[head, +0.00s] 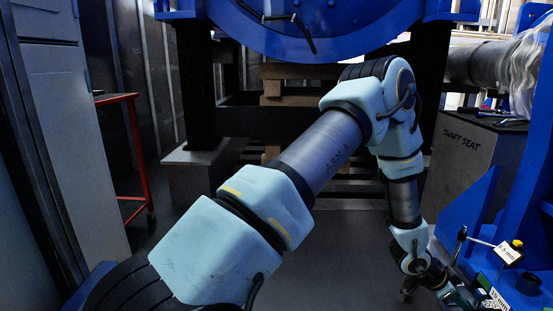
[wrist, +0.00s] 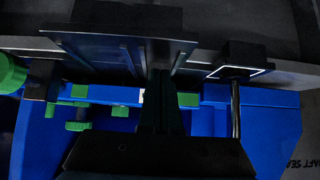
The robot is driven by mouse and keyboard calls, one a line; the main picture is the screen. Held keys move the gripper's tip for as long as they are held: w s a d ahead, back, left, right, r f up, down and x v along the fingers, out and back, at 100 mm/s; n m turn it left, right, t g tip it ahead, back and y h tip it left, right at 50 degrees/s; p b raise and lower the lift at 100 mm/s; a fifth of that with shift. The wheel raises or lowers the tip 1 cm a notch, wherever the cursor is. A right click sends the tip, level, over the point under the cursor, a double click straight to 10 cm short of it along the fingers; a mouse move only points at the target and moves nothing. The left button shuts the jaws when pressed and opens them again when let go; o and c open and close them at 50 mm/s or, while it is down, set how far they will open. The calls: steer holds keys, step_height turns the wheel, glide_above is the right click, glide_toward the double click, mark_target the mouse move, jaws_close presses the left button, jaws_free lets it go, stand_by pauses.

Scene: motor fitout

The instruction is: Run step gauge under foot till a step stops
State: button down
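My gripper (head: 452,293) is low at the right in the head view, beside the blue frame with the labels. In the wrist view its two dark fingers (wrist: 160,105) point away from the camera, close together. It is too dark to tell whether they are shut or hold anything. Small green blocks (wrist: 188,100) lie along a blue edge around the fingertips. I cannot tell whether any of them is the step gauge. A large blue machine housing (head: 300,35) stands on dark supports at the top of the head view. No foot can be made out with certainty.
A red stand (head: 135,150) is at left. The middle floor (head: 330,245) is clear.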

steer(key=p+v, duration=0.6)
steer(key=v, duration=0.3)
steer(key=shift+a, duration=0.6)
steer(key=shift+w, duration=0.1)
steer(key=w+a+r+n+t+y, duration=0.1)
steer(key=w+a+r+n+y, duration=0.25)
steer(key=a, duration=0.55)
steer(key=w+a+r+n+t+y, duration=0.1)
steer(key=w+a+r+n+t, duration=0.1)
steer(key=w+a+r, duration=0.35)
steer(key=w+a+r+n+t+y, duration=0.1)
steer(key=w+a+r+n+y, duration=0.3)
steer(key=a, duration=0.7)
steer(key=s+a+r+n+g, duration=0.1)
steer(key=s+a+r+n, duration=0.3)
steer(key=a, duration=0.5)
steer(key=s+a+r+n+g, duration=0.1)
steer(key=s+a+r+n, duration=0.25)
steer(key=a, duration=0.55)
step_height(320, 180, up, 29)
steer(key=s+p, duration=0.2)
steer(key=p, duration=2.7)
steer(key=shift+a+y, duration=0.3)
steer(key=shift+y, duration=0.05)
